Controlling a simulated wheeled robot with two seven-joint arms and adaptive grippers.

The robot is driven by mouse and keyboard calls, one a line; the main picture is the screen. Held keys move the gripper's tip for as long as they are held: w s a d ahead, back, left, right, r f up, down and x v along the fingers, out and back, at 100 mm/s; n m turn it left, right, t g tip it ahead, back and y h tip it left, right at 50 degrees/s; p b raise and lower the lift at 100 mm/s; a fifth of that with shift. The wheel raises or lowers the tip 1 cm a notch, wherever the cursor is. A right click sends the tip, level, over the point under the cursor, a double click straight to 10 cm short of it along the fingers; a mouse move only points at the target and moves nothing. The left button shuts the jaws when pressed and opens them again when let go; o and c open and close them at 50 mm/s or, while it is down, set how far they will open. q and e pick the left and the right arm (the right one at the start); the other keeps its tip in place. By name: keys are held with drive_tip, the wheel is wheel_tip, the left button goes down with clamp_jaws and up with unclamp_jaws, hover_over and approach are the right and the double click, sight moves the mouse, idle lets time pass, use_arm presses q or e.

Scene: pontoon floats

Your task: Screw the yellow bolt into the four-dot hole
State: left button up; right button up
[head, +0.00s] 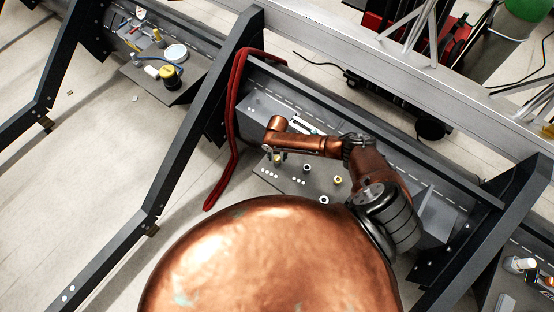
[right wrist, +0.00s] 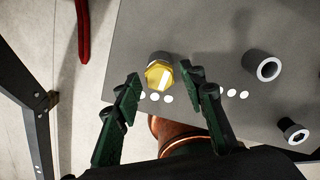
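A yellow hex-headed bolt (right wrist: 159,74) stands on the grey plate (right wrist: 210,30), above a row of white dots (right wrist: 155,98) in the right wrist view; it also shows in the head view (head: 279,160). My right gripper (right wrist: 164,84) is open, its green fingers on either side of the bolt and apart from it. A second dot row (right wrist: 232,92) lies to the right. The fingers may hide dots, so I cannot count either row surely. The bolt's lower end is hidden. My left gripper is out of view.
Two dark round parts with pale rings (right wrist: 269,69) (right wrist: 295,132) stand right of the bolt. Another yellow part (head: 338,180) is on the plate's right. A red hose (head: 235,110) hangs over the dark beam at left.

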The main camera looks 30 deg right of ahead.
drive_tip(key=n+b, duration=0.3)
drive_tip(key=n, duration=0.3)
drive_tip(key=shift+d+f+n, duration=0.1)
drive_tip(key=shift+f+n, duration=0.05)
drive_tip(key=shift+n, duration=0.15)
drive_tip(key=n+b, duration=0.1)
drive_tip(key=n, duration=0.3)
drive_tip(key=shift+n, duration=0.3)
drive_tip(key=shift+c, duration=0.5)
drive_tip(key=c, duration=0.9)
drive_tip(key=shift+o, duration=0.2)
drive_tip(key=m, duration=0.1)
drive_tip(key=m+p, duration=0.1)
drive_tip(key=m, duration=0.1)
drive_tip(key=shift+r, duration=0.3)
drive_tip(key=m+p, duration=0.2)
drive_tip(key=m, duration=0.3)
drive_tip(key=m+p, duration=0.1)
drive_tip(key=m, duration=0.2)
drive_tip(key=shift+f, duration=0.1)
drive_tip(key=shift+f+m, duration=0.1)
drive_tip(key=shift+m, duration=0.5)
